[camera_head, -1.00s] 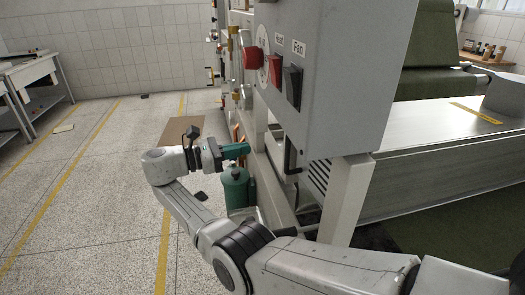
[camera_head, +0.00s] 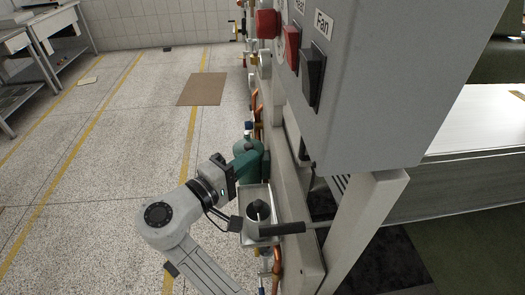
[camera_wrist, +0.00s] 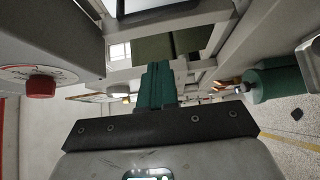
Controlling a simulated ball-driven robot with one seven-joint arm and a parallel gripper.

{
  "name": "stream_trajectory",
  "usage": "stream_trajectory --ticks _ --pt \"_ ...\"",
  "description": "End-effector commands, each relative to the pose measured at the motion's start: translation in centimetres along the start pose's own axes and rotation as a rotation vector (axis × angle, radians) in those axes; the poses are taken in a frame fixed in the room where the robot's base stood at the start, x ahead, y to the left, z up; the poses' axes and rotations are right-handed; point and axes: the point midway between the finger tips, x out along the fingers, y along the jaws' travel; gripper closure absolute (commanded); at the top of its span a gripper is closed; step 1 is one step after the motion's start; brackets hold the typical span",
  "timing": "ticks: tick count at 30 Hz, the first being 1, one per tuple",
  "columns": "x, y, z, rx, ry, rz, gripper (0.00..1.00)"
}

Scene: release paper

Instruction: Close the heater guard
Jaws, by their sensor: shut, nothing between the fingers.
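I cannot pick out the heater guard for certain in either view. The machine's grey frame (camera_head: 368,222) stands to the right of my gripper, with a dark opening low in its side. My gripper (camera_head: 248,160) has teal fingers and is beside the machine's left side, overlapping a green cylinder in the head view. In the wrist view my gripper (camera_wrist: 157,72) is shut and empty, its fingers together in front of grey frame bars (camera_wrist: 204,75). I cannot tell whether the fingertips touch anything.
A grey control box (camera_head: 385,75) with red and black switches overhangs the frame. A black-handled lever (camera_head: 282,229) projects beside a metal fitting (camera_head: 258,212) below my gripper. The green cylinder (camera_wrist: 278,84) also shows in the wrist view. The floor (camera_head: 110,150) at left is open.

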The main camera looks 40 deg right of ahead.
Motion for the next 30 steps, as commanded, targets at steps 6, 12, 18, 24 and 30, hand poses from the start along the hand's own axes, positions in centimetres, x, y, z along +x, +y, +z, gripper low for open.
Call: stream_trajectory --ticks 6,12,18,24,30 --pt "4.3 0.3 0.1 -0.004 -0.005 0.0 1.0" --pt "8.2 0.3 0.1 -0.004 -0.005 0.0 1.0" --pt "10.1 0.2 2.0 -0.005 -0.002 0.0 1.0" --pt "11.0 0.1 2.8 -0.005 -0.001 0.0 1.0" --pt "11.1 0.0 2.9 -0.004 -0.001 0.0 1.0"
